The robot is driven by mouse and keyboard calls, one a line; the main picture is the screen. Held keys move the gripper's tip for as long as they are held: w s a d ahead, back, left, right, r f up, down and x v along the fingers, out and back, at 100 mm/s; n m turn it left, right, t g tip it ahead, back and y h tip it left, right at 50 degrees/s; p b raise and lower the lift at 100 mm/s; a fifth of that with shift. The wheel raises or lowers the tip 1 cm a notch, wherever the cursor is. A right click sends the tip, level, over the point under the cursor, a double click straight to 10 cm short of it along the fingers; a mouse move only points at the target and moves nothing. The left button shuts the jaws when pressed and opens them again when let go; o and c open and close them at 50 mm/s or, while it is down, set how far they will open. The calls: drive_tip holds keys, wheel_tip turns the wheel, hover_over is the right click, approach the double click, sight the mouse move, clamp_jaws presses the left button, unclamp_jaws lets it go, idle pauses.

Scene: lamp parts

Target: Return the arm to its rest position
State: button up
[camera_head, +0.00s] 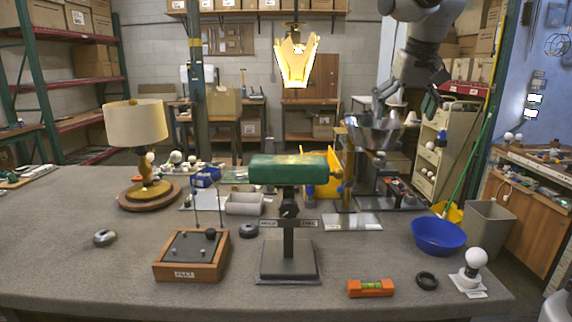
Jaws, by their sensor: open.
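My arm (415,55) reaches down into the picture from the top right. My gripper (405,108) hangs at its end with the jaws apart, and I see nothing held between them. It shows above and behind the right part of the workbench, just above a silver metal bowl (374,134) in the picture. I cannot tell its exact distance from the bowl.
The grey workbench (80,225) holds a cream-shaded lamp (136,122), a green-topped lamp (288,169), a wooden box (191,256), a blue bowl (438,237), an orange level (370,288) and a white bulb (475,259). A lit pendant lamp (296,62) hangs left of my arm.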

drive_tip(key=s+d+f, duration=0.3)
drive_tip(key=s+f, duration=0.1)
drive_tip(key=s, duration=0.4)
drive_tip(key=s+d+f, duration=0.3)
drive_tip(key=s+f, duration=0.2)
drive_tip(key=s, duration=0.4)
drive_tip(key=s+d+f, duration=0.3)
drive_tip(key=s+f, duration=0.1)
drive_tip(key=s, duration=0.4)
drive_tip(key=shift+s+f, duration=0.35)
